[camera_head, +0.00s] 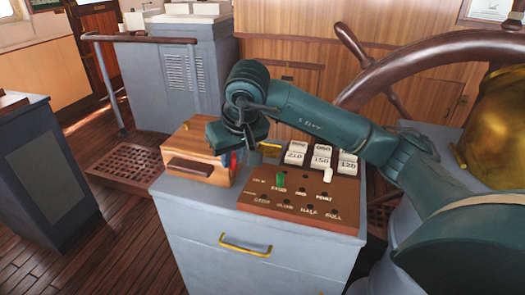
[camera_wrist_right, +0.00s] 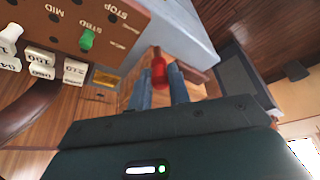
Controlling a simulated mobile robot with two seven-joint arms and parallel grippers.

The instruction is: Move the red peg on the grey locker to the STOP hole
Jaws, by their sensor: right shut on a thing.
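The red peg (camera_head: 234,160) is in my right gripper (camera_head: 237,152), beside the wooden box and left of the brown hole board (camera_head: 345,208). In the right wrist view the red peg (camera_wrist_right: 158,72) shows between the two blue fingers (camera_wrist_right: 158,90), which are shut on it. The board lies on the grey locker (camera_head: 195,222). Its front row is labelled STOP, SLOW, HALF and FULL; the STOP hole (camera_head: 263,196) is at the left end and looks empty. My left gripper is not in view.
A green peg (camera_head: 281,180) stands at STBD and a white peg (camera_head: 328,175) at PORT. Numbered white blocks (camera_head: 321,157) stand behind the board. A wooden box (camera_head: 205,150) stands at the locker's left. A large wheel (camera_head: 400,62) rises behind my right arm.

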